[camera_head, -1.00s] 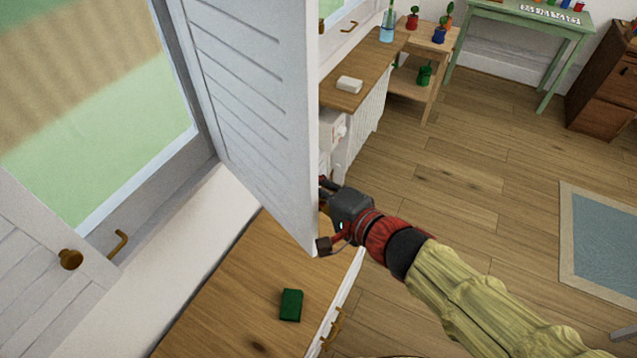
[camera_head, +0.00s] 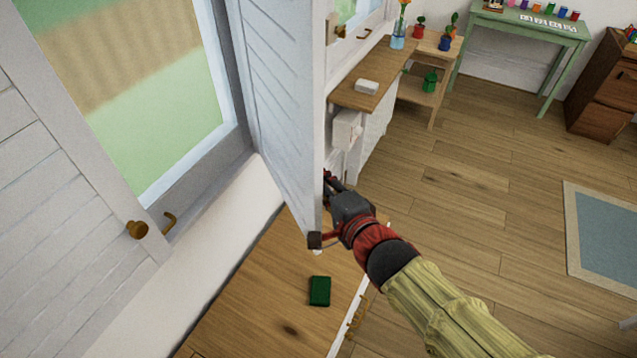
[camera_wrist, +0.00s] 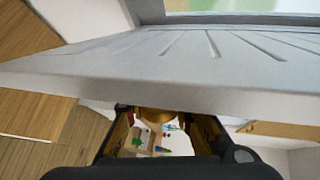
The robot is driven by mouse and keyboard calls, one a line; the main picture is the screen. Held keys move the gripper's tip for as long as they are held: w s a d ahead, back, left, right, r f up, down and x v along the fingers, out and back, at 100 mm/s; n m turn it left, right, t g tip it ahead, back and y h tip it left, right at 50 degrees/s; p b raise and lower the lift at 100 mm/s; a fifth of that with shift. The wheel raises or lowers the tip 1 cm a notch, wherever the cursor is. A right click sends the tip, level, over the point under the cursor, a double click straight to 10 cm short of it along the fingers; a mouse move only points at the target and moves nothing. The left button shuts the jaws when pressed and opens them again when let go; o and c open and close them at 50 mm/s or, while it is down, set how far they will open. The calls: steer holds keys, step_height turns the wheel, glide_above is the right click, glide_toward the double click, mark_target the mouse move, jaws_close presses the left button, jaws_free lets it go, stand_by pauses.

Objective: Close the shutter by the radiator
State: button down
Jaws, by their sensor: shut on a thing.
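The white slatted shutter (camera_head: 275,100) stands swung out from the window, seen nearly edge-on in the head view. My gripper (camera_head: 328,190) is at the lower free edge of this shutter, on its right side. In the wrist view the shutter panel (camera_wrist: 200,62) spans the picture above my gripper (camera_wrist: 160,118). A brass-coloured knob (camera_wrist: 158,114) shows between the fingers, and they are shut on it. In the head view the knob is hidden. The white radiator (camera_head: 372,122) shows beyond the shutter, below a wooden shelf.
Another white shutter (camera_head: 60,170) with a brass knob (camera_head: 137,229) stands at the left. A wooden-topped cabinet (camera_head: 262,290) with a green block (camera_head: 320,291) lies below the shutter. A white box (camera_head: 347,130) is on the wall.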

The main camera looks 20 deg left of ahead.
steer(key=shift+f, duration=0.4)
steer(key=c, duration=2)
jaws_free()
steer(key=o, duration=0.5)
steer(key=shift+r, duration=0.3)
steer(key=v, duration=1.2)
steer(key=shift+c, duration=0.2)
